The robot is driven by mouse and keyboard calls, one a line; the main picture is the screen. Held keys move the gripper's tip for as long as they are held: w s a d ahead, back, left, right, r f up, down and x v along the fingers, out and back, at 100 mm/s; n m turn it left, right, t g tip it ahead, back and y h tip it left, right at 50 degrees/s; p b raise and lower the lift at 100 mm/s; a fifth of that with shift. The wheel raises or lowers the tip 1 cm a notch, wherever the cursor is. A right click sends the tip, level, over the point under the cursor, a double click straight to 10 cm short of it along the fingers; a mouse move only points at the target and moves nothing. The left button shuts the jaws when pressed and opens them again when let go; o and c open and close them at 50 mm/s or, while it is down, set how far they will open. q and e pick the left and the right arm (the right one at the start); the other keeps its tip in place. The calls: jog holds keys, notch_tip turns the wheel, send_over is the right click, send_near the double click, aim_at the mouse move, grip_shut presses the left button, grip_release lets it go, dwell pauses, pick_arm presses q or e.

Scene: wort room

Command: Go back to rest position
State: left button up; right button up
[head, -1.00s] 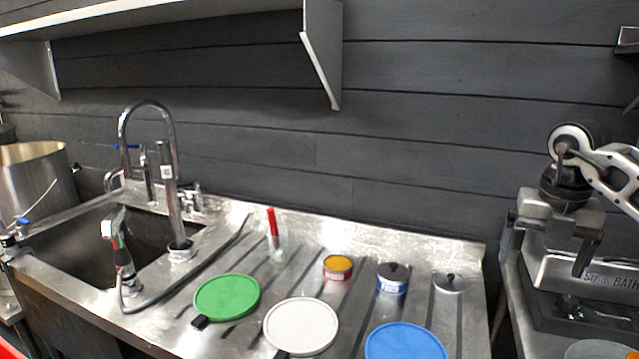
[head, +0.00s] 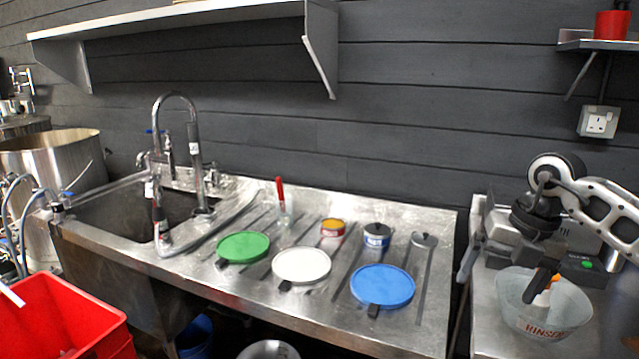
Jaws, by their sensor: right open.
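My right gripper (head: 503,270) is at the right, its arm coming in from the right edge. Its two dark fingers are spread apart with nothing between them. It hangs above the right-hand counter, in front of the grey sonic bath, and partly hides it. One finger overlaps the clear bowl marked RINSED (head: 543,320) in the picture; I cannot tell whether they touch. The bowl holds something white and orange, partly hidden. My left gripper is not in view.
The steel drainboard holds a green disc (head: 243,247), a white disc (head: 302,265), a blue disc (head: 382,286), small tins and a red-topped item (head: 281,195). A sink with tap (head: 176,110) is at left. A red crate (head: 62,318) stands front left.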

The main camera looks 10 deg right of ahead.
jog(key=s+a+f+m+t+y+b, duration=0.1)
jog(key=s+a+f+t+y, duration=0.15)
jog(key=a+y, duration=0.55)
jog(key=s+a+f+m+t+y+b, duration=0.1)
jog(key=s+a+f+y+b, duration=0.2)
jog(key=a, duration=0.9)
jog(key=s+a+f+m+t+y, duration=0.1)
jog(key=s+a+m+y, duration=0.1)
jog(key=a+y, duration=0.6)
jog(key=d+f+m+t+h+b, duration=0.2)
jog(key=d+f+m+t+h, duration=0.2)
jog(key=f+m+t+h, duration=1)
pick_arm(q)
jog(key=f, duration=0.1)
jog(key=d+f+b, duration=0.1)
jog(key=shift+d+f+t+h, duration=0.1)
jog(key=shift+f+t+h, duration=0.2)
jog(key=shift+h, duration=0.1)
pick_arm(e)
jog(key=s+d+f+m+g+h, duration=0.3)
jog(key=s+f+m+g, duration=0.6)
jog(key=s+f+m, duration=0.2)
jog(key=shift+s+d, duration=0.3)
jog(key=shift+s, duration=0.75)
